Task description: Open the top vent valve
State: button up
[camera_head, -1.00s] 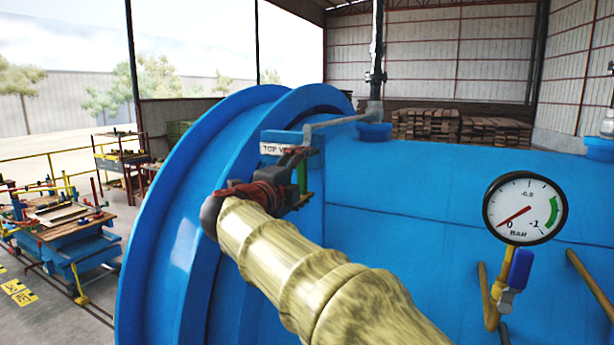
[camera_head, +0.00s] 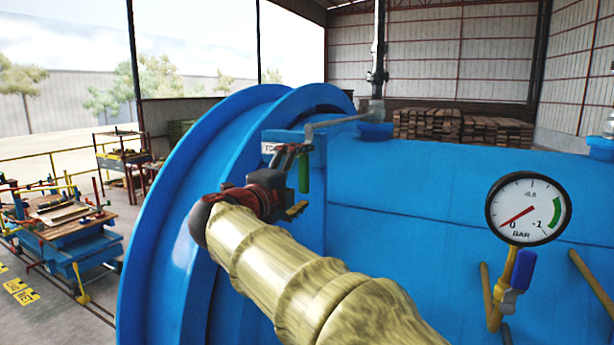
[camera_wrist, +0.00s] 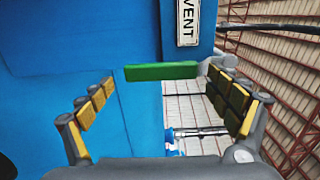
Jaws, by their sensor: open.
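The green vent valve handle (camera_head: 304,172) hangs down below the pipe end on top of the blue autoclave. The "TOP VENT" label (camera_head: 268,148) is beside it, partly hidden by my gripper. My gripper (camera_head: 294,184) is open just left of and in front of the handle. In the wrist view the green handle (camera_wrist: 160,71) lies crosswise ahead, between the two spread fingers of my gripper (camera_wrist: 165,82). I cannot tell whether either finger touches it. The label (camera_wrist: 188,20) shows above the handle there.
The blue autoclave body (camera_head: 420,210) fills the right side, with its large flange ring (camera_head: 165,230) at left. A pressure gauge (camera_head: 528,208) and a blue-handled valve (camera_head: 524,270) stand at right. A grey vent pipe (camera_head: 340,120) runs above the handle.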

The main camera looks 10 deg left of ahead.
jog(key=v, duration=0.9)
jog(key=shift+s, duration=0.25)
jog(key=shift+a, duration=0.1)
